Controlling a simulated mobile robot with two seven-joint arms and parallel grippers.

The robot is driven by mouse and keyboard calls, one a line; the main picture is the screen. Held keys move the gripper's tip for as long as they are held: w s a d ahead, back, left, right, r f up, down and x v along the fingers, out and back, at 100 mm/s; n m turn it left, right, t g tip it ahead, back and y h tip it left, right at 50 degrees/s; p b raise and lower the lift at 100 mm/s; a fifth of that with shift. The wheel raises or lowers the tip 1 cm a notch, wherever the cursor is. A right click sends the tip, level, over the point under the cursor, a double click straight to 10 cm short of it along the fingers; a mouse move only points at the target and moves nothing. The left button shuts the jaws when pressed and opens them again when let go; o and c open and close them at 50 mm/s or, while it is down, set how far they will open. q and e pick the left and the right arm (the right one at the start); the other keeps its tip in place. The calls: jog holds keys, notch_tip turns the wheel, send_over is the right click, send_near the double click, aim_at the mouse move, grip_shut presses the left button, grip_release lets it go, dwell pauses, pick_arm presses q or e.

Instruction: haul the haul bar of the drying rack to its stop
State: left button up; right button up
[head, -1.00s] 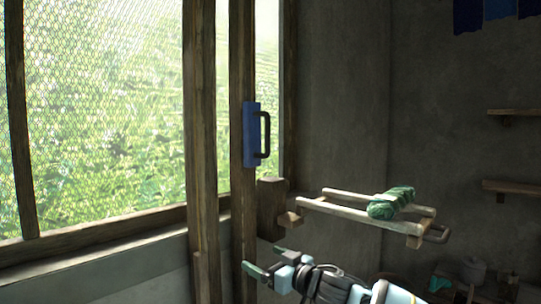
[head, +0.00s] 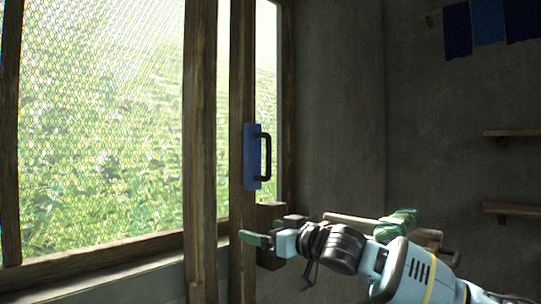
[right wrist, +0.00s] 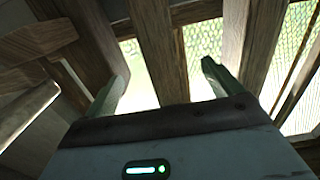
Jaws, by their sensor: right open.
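A black upright bar handle (head: 265,156) on a blue plate (head: 251,157) is fixed to a wooden post by the window; it looks like the haul bar. The rack (head: 350,219) has pale wooden rails with a green skein (head: 398,225) over them. Its right end has another small bar, mostly hidden by my right arm. My right gripper (head: 256,238) is open and empty, below the blue plate and in front of the rack. In the right wrist view the gripper (right wrist: 160,84) has nothing between its fingers, with wooden beams beyond. My left gripper is not in view.
Wooden posts (head: 200,130) and a meshed window (head: 100,120) stand at the left. Wall shelves (head: 512,134) and blue cloths (head: 487,22) are at the right. The space right of the black handle, before the grey wall, is clear.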

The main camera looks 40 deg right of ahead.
aim_at(268, 177)
notch_tip(268, 177, up, 16)
jog(key=shift+s+f+p, duration=0.15)
jog(key=shift+p, duration=0.4)
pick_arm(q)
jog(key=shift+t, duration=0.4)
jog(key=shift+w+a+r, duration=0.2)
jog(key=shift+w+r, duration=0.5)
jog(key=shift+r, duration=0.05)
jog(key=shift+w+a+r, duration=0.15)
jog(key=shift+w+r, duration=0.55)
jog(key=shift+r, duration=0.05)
pick_arm(e)
jog(key=shift+r, duration=0.65)
grip_shut()
